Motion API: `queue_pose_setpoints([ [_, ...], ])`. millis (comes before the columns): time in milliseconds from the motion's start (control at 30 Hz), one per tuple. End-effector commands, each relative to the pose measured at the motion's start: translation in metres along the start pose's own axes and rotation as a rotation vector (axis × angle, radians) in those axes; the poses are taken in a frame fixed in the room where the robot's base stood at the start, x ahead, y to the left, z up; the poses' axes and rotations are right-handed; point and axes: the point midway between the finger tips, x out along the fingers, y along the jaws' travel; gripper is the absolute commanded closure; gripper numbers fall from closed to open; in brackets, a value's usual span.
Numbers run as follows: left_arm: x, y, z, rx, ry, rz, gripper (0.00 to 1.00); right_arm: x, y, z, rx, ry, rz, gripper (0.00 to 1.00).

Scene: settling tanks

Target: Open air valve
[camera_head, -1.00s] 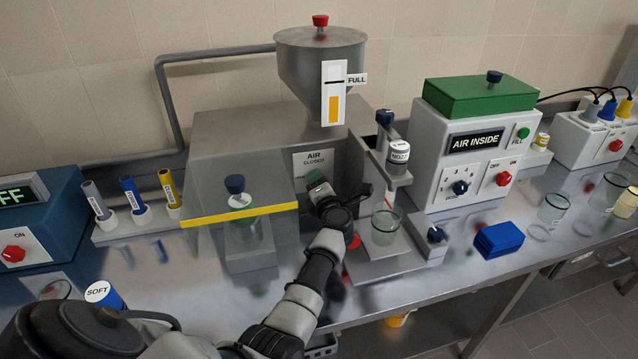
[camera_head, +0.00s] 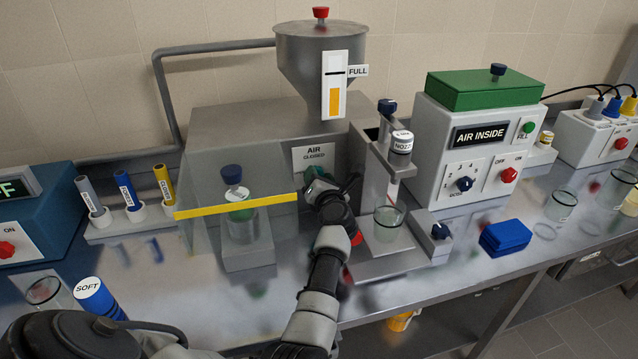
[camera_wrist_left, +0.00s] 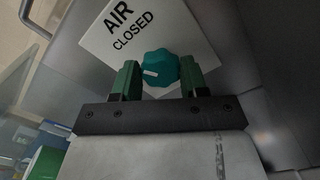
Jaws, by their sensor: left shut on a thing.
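The air valve is a teal knob (camera_wrist_left: 160,70) with a white pointer mark, set by a white plate (camera_wrist_left: 150,30) reading AIR CLOSED. The mark points to the left in the left wrist view. The plate also shows in the head view (camera_head: 314,158), on the grey metal housing below the hopper. My left gripper (camera_wrist_left: 160,82) is shut on the knob, with a green finger on each side of it. In the head view my left gripper (camera_head: 322,188) is at the plate's lower edge and hides most of the knob. My right gripper is not in view.
A clear guard with a yellow edge (camera_head: 236,206) stands just left of my gripper. A nozzle column (camera_head: 376,165) and glass beaker (camera_head: 388,222) stand close on the right. A box reading AIR INSIDE (camera_head: 480,135) is farther right. A blue SOFT cylinder (camera_head: 97,297) is front left.

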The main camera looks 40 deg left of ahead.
Motion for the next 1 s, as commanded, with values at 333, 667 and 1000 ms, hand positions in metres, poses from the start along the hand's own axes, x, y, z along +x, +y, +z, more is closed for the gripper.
queue_pose_setpoints([
  [333, 0.0002, 0.0004, 0.0008, -0.095, -0.001, 0.000, 0.80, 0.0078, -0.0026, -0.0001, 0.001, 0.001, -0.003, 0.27],
  [667, 0.0003, 0.0009, 0.0015, -0.100, -0.002, 0.000, 0.80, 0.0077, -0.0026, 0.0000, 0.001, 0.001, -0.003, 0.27],
  [1000, 0.0002, 0.0007, 0.0009, -0.098, -0.001, 0.000, 0.31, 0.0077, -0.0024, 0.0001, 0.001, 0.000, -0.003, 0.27],
])
